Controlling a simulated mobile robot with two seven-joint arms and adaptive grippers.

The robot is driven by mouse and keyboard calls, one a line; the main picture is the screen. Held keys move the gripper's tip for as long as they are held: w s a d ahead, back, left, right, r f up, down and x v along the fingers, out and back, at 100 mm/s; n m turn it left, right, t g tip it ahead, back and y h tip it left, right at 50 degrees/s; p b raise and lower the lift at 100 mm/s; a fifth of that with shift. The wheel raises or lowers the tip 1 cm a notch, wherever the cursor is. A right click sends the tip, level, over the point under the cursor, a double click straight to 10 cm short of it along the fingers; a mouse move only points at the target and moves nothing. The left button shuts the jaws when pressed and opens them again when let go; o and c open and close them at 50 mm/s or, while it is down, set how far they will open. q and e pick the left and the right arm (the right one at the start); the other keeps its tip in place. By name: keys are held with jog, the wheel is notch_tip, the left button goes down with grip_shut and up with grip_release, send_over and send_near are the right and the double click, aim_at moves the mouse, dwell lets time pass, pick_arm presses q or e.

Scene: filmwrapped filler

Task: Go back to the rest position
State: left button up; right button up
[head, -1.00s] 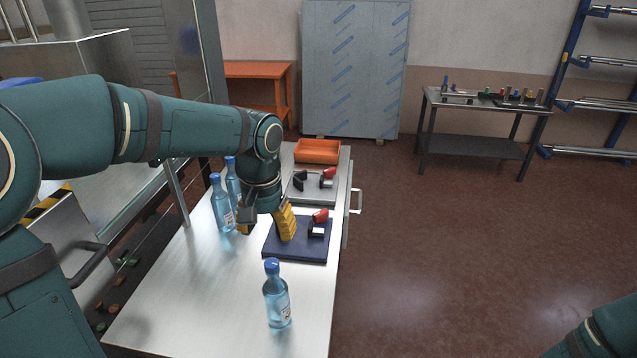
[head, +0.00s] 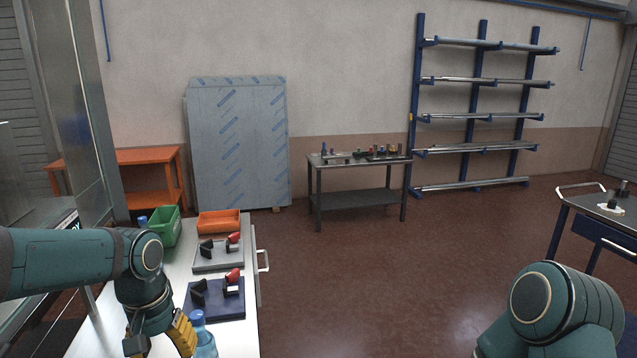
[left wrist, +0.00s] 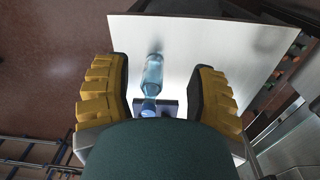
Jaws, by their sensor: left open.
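My left gripper (head: 158,346) hangs above the near part of the metal worktable, with its yellow fingers partly cut off by the lower edge of the head view. In the left wrist view the left gripper (left wrist: 157,95) is open, its two yellow fingers wide apart. A blue bottle (left wrist: 152,75) shows between and beyond them, not gripped. A blue-capped bottle (head: 203,342) also stands just right of the fingers in the head view. My right arm shows at the lower right of the head view, but its gripper is out of view.
The worktable (head: 188,262) carries a navy board (head: 225,311) and a grey board (head: 212,265) with red-handled clamps. Behind are a green bin (head: 172,236) and an orange tray (head: 218,222). A blue trolley (head: 600,213) stands at right. The middle floor is clear.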

pick_arm(q)
jog(key=w+d+f+h, duration=0.25)
jog(key=d+f, duration=0.35)
jog(key=f, duration=0.7)
jog(key=s+d+f, duration=0.3)
jog(key=f, duration=0.4)
jog(key=s+d+f+t+b, duration=0.1)
jog(key=s+d+f, duration=0.2)
jog(key=f, duration=0.4)
jog(key=s+d+f+h, duration=0.1)
jog(key=s+d+f, duration=0.3)
jog(key=f, duration=0.2)
jog(key=shift+s+f+n+t+b, duration=0.3)
jog(key=shift+s+f+n+t, duration=0.1)
pick_arm(e)
jog(key=shift+w+f, duration=0.2)
jog(key=shift+f, duration=0.3)
jog(key=shift+w+f, duration=0.15)
jog(key=shift+f, duration=0.35)
